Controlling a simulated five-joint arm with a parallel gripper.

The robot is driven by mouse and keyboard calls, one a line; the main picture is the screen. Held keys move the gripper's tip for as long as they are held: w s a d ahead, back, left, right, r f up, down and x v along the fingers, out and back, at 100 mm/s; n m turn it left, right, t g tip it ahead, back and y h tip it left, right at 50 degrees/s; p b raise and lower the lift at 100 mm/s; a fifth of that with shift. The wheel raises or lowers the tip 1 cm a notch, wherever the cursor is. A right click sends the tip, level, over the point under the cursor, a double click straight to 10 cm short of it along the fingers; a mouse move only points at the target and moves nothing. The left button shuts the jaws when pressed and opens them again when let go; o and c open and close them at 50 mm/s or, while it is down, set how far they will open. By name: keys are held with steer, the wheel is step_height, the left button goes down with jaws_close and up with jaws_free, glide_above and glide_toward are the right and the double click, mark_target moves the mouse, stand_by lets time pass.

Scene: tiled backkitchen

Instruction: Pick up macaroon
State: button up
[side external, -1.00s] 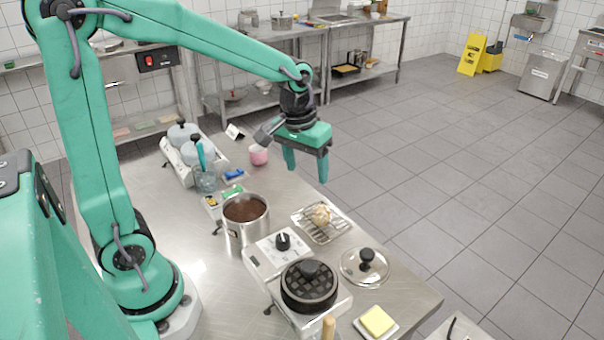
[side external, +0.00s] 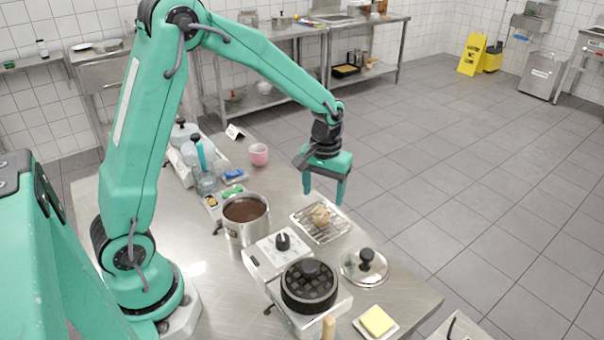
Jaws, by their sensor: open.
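A small tan round item (side external: 321,215), which looks like the macaroon, sits on a wire cooling rack (side external: 301,224) near the far edge of the steel table. My gripper (side external: 323,197) is open and empty, its two fingers pointing down. In the picture it hangs just above the rack and the tan item, apart from it. The exact height gap cannot be told from this one view.
A steel pot (side external: 245,232) of brown content stands left of the rack. A waffle iron (side external: 309,286), a glass lid (side external: 364,267) and a butter dish (side external: 375,321) are nearer the front. A pink cup (side external: 259,154) and a glass jar (side external: 206,181) stand farther back.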

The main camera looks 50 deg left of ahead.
mark_target(322, 207)
steer(key=shift+f, duration=0.75)
steer(key=shift+f, duration=0.1)
steer(key=shift+f, duration=2.5)
steer(key=shift+c, duration=0.3)
steer(key=c, duration=1)
